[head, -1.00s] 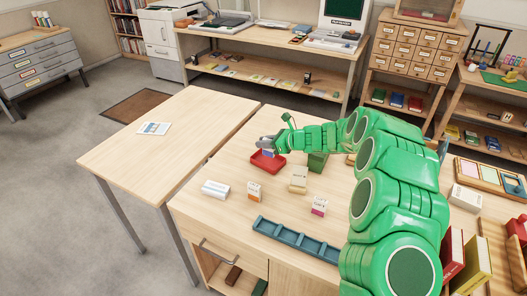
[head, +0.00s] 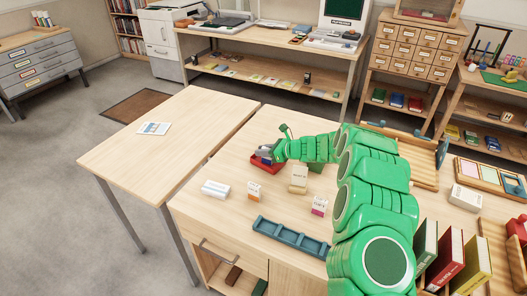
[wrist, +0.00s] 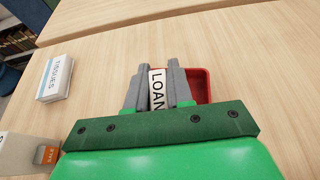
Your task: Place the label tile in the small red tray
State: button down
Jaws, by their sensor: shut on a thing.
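The label tile (wrist: 157,90) is white with dark letters reading LOAN. My gripper (wrist: 156,70) is shut on it, with a grey finger on either side. The small red tray (wrist: 204,88) shows behind and to the right of the fingers in the wrist view. In the head view, my gripper (head: 264,152) is over the red tray (head: 268,168) on the wooden desk and hides part of it. I cannot tell whether the tile touches the tray floor.
A white tissues box (head: 215,189), an orange-and-white box (head: 254,190), a cream box (head: 299,178) and a pink-labelled box (head: 320,206) stand nearby. A long blue compartment tray (head: 290,237) lies in front. The adjoining left table (head: 180,135) is mostly clear.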

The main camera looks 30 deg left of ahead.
jog(key=c, duration=1)
grip_release()
jog(key=shift+f, duration=0.15)
jog(key=shift+d+r, duration=0.2)
jog(key=shift+r, duration=0.1)
jog(key=v, duration=1.1)
jog(key=shift+d, duration=0.3)
jog(key=shift+r, duration=0.1)
